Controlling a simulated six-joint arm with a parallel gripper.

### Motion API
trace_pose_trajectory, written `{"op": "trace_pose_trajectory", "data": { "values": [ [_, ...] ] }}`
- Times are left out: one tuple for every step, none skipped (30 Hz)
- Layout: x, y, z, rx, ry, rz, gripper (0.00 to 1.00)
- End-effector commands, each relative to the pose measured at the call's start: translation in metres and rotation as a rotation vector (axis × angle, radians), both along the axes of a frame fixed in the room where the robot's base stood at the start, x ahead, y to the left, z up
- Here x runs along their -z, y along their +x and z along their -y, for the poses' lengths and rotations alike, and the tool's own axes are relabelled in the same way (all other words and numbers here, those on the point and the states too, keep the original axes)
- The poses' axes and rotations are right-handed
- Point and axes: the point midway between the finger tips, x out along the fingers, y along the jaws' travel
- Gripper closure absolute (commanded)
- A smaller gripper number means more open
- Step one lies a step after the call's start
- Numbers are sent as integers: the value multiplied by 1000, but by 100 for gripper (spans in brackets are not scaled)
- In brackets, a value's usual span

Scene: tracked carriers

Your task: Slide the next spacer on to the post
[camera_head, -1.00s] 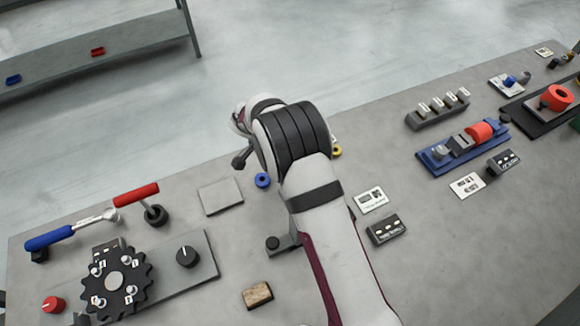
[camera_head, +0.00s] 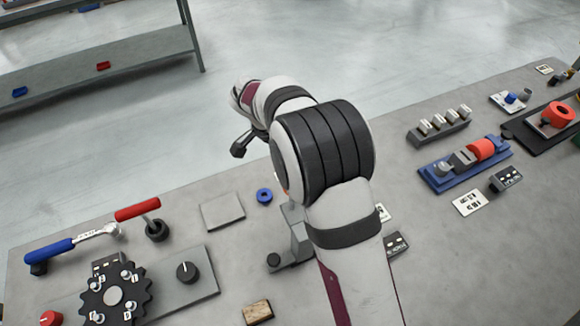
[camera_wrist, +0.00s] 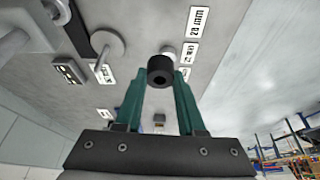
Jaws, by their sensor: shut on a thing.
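In the wrist view my gripper (camera_wrist: 159,95) has two green fingers shut on a black ring-shaped spacer (camera_wrist: 160,70), held at the fingertips with its hole facing the camera. A pale round thing (camera_wrist: 167,51) shows just behind the spacer; I cannot tell whether it is the post or whether they touch. In the head view the fingers and the held spacer are hidden by my arm. A blue ring (camera_head: 264,195) lies loose on the bench there. No post can be made out clearly in the head view.
A grey bracket (camera_head: 299,238) stands close beside my arm. A flat grey plate (camera_head: 222,211) lies left of the blue ring. A black toothed wheel (camera_head: 114,296) and a red-handled lever (camera_head: 138,209) are at left. A blue fixture (camera_head: 463,162) stands at right.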

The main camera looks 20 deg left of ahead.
Motion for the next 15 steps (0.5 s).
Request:
{"op": "trace_pose_trajectory", "data": {
  "values": [
    [-7, -3, 13, 48, 2, 0, 100],
    [-10, -6, 23, 87, 2, -1, 100],
    [-14, -11, 36, 142, 2, -2, 100],
    [-17, -14, 45, 183, 3, -2, 100],
    [-20, -18, 55, 225, 4, -2, 100],
    [-23, -24, 68, 281, 3, -1, 100],
    [-25, -29, 77, 319, 2, -3, 100],
    [-28, -33, 85, 355, 1, -2, 100],
    [-30, -38, 94, 396, 0, -2, 100],
    [-31, -41, 99, 420, -1, -1, 100],
    [-31, -44, 103, 438, -1, -1, 100],
    [-31, -46, 106, 455, -2, 0, 100],
    [-29, -47, 108, 462, -3, -1, 100],
    [-26, -47, 108, 464, -3, -1, 100],
    [-22, -47, 108, 464, -3, -1, 100]
  ]
}}
